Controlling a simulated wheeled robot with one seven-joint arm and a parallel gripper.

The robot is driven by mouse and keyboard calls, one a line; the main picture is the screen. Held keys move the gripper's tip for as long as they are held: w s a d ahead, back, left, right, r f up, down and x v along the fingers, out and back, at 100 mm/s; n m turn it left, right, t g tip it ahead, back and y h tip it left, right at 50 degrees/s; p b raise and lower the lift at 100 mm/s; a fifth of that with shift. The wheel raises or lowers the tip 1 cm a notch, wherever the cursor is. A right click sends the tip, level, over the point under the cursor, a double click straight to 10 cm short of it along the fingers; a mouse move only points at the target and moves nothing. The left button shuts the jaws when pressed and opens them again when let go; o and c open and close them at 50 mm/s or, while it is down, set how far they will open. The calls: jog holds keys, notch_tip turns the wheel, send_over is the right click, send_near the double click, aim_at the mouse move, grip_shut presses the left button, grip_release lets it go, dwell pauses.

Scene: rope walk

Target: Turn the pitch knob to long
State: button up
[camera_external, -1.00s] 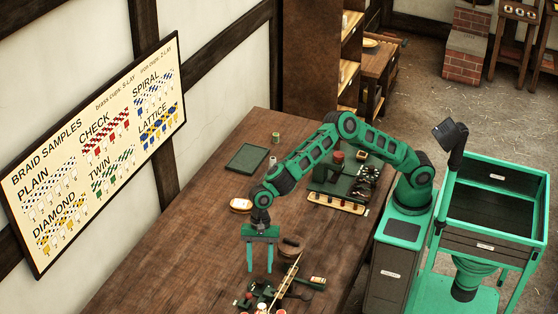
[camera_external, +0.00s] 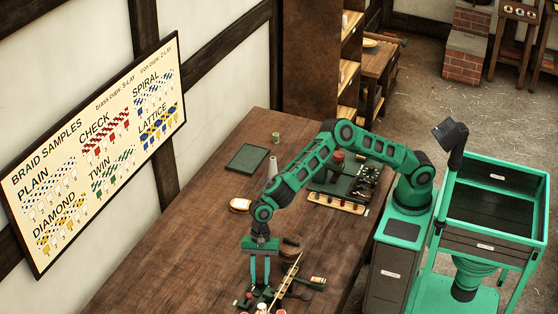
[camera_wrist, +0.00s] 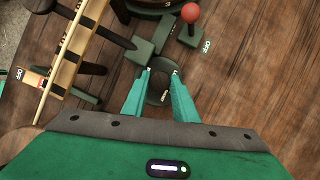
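My gripper (camera_wrist: 161,74) points down over a small dark rounded part (camera_wrist: 158,96), which looks like the pitch knob, on the bench machine. Its two green fingers stand a small way apart, one on each side of this part. The fingertips hide its edges, and I cannot tell whether they touch it. No label reading long is legible. In the external view my gripper (camera_external: 260,284) is low over the near end of the table, among the machine's dark parts, and the knob is too small to make out.
A red-ball lever (camera_wrist: 191,12) marked OFF stands close beyond the fingers. A pale slatted bar (camera_wrist: 72,48) crosses at left, beside another OFF label. On the wooden table (camera_external: 190,235) are a green mat (camera_external: 247,158) and a grey cone (camera_external: 272,167). The table's left part is clear.

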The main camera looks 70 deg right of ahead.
jog(key=shift+w, duration=0.1)
jog(key=n, duration=0.2)
jog(key=n+g+h, duration=0.1)
jog(key=n, duration=0.1)
jog(key=shift+w+a+n, duration=0.15)
jog(key=shift+n, duration=0.15)
jog(key=shift+w+a+r+n+g+h, duration=0.1)
jog(key=shift+n+g+h, duration=0.25)
jog(key=shift+n, duration=0.7)
jog(key=shift+w+n+g+h, duration=0.1)
jog(key=shift+n+g+h, duration=0.25)
jog(key=shift+n, duration=0.7)
jog(key=shift+r, duration=0.1)
jog(key=o, duration=1.1)
jog(key=shift+c, duration=0.2)
jog(key=shift+s, duration=0.1)
